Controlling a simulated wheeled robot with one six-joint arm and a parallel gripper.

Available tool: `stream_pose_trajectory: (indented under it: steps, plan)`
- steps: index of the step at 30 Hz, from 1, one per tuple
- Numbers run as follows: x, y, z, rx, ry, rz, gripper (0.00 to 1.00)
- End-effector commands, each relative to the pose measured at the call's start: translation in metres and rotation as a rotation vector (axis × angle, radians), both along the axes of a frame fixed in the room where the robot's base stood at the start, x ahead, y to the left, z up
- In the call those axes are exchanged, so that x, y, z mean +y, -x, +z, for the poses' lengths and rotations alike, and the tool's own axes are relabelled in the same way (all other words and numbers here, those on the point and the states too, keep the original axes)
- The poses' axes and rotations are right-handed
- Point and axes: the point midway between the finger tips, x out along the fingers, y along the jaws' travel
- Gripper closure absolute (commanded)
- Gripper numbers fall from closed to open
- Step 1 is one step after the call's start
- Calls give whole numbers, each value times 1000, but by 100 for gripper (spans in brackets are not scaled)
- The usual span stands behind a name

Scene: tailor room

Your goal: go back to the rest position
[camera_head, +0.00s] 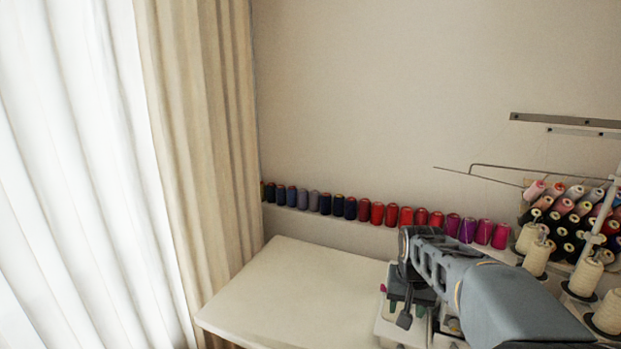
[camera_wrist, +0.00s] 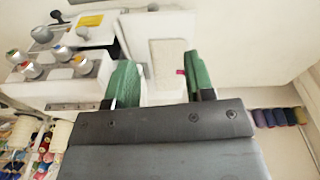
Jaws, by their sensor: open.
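My gripper (camera_wrist: 158,78) shows in the wrist view with its two green fingers spread apart and nothing between them. In the head view my gripper (camera_head: 405,302) hangs at the end of my grey arm, over the right part of the white table (camera_head: 290,290). Part of a white machine (camera_head: 393,328) lies behind and below it. The arm hides much of that machine in the head view. In the wrist view a pale flat piece of the machine (camera_wrist: 168,62) and a small pink spot (camera_wrist: 180,71) show beyond the fingers.
A row of coloured thread spools (camera_head: 377,213) lines the wall ledge behind the table. Cream thread cones (camera_head: 536,258) and a spool rack (camera_head: 575,215) stand at the right. A beige curtain (camera_head: 200,150) hangs at the left. The table's left part is bare.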

Motion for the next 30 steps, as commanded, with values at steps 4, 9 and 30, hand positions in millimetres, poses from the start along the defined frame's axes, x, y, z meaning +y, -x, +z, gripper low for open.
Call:
stream_pose_trajectory:
  steps: [4,9,30]
  plan:
    - [9,25,-6,-13,0,64,51]
    - [21,63,-13,-44,3,148,51]
    - [49,145,-9,-199,17,291,51]
